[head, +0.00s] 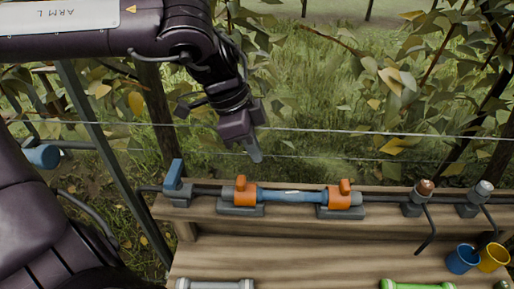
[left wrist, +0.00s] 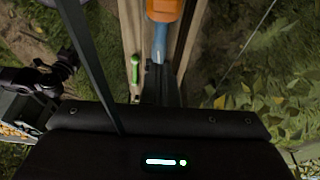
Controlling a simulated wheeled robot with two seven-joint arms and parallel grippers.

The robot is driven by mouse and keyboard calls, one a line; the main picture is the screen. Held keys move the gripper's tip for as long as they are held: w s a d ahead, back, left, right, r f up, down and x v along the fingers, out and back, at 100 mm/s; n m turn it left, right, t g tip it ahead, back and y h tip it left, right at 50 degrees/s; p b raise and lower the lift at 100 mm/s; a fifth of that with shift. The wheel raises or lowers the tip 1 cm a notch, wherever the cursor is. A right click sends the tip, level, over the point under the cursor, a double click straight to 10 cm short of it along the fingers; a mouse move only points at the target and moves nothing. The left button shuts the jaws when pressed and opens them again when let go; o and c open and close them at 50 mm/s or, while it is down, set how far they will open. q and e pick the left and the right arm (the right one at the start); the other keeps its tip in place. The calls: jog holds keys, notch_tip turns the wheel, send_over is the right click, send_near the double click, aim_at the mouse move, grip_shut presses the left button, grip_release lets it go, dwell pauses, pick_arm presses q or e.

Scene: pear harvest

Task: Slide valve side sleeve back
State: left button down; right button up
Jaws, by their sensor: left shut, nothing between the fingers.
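A blue pipe (head: 291,196) lies level along the wooden shelf. An orange sleeve with a raised tab sits at each end of it: the left sleeve (head: 244,193), on the side of the blue valve (head: 177,186), and the right sleeve (head: 339,198). Each is above a grey clamp block. My left gripper (head: 256,154) is shut and empty, above and behind the pipe, just right of the left sleeve and apart from it. The left wrist view shows an orange sleeve (left wrist: 164,9) and the blue pipe (left wrist: 160,42); which sleeve is unclear. My right gripper is not identifiable in either view.
Two fittings, brown-capped (head: 424,188) and grey-capped (head: 483,189), stand at the shelf's right. A blue cup (head: 462,260) and a yellow cup (head: 493,257) sit at the lower right. A wire (head: 340,132) and leafy branches are behind; a metal post (head: 112,165) stands left.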

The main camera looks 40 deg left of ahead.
aim_at(255, 187)
pick_arm(q)
jog(key=x, duration=0.4)
jog(key=shift+b, duration=0.35)
jog(key=x, duration=0.3)
jog(key=shift+w+d+f+b, duration=0.1)
jog(key=shift+f+b, duration=0.25)
jog(key=shift+f, duration=0.25)
jog(key=shift+s+a, duration=0.35)
jog(key=shift+a, duration=0.35)
jog(key=shift+s+a, duration=0.4)
jog(key=shift+a, duration=0.25)
jog(key=shift+s+a, duration=0.15)
jog(key=shift+a, duration=0.1)
pick_arm(e)
jog(key=shift+w+a+r, duration=0.1)
jog(key=shift+a+r, duration=0.2)
jog(key=shift+r, duration=0.3)
jog(key=shift+w, duration=0.1)
